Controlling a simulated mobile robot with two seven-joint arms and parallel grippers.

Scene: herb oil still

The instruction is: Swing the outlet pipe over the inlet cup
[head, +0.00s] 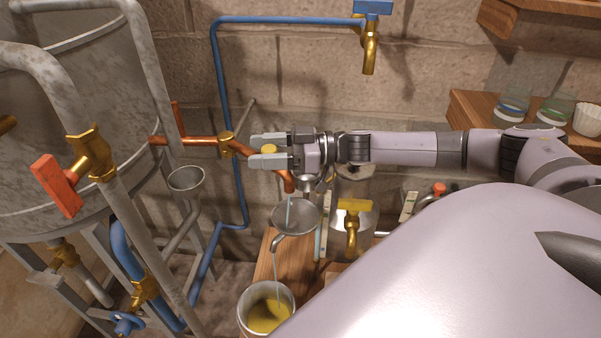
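The copper outlet pipe (240,148) runs right from a brass joint (226,143) beside the metal tank. Its end is bent down (290,184) above a grey funnel (296,217), and a thin pale stream falls from it into the funnel. A small grey cup (186,179) on a slanted pipe, which looks like the inlet cup, stands apart to the left of the outlet end. My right gripper (268,150) reaches in from the right, its fingers closely either side of a brass knob (269,149) on the pipe. My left gripper is out of view.
A pail (266,310) of yellow liquid stands below the funnel. A blue pipe (214,90) runs down the wall behind. The tank's orange-handled valve (57,186) is at left. A brass tap (370,52) hangs above. A shelf (475,106) with glasses is at right.

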